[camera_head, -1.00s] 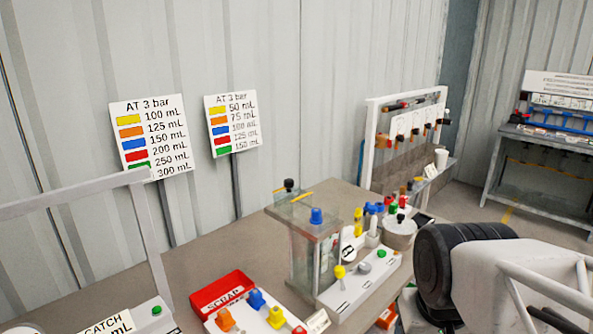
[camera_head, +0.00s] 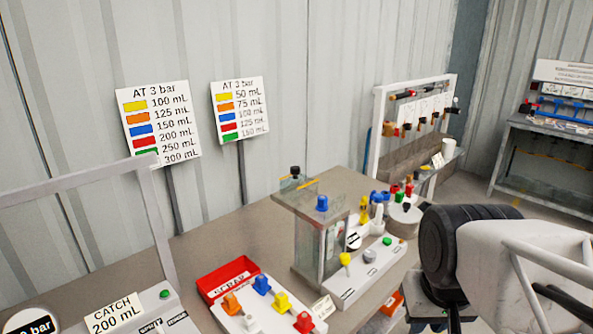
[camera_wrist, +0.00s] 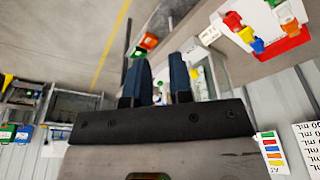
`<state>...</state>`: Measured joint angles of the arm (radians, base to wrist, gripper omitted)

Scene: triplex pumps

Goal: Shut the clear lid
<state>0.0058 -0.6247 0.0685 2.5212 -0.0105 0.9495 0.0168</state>
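A clear-walled box (camera_head: 308,250) stands on the bench, left of a white panel. In the head view, my dark wrist is at right, apart from the box; the fingertips are not clearly seen.
A white panel (camera_head: 350,293) with knobs is right of the box. A red scrap tray (camera_head: 213,289) and a white board with coloured pieces (camera_head: 231,319) are to its left. Several coloured valves and a tool rack (camera_head: 380,125) stand behind. Bare bench lies behind the tray.

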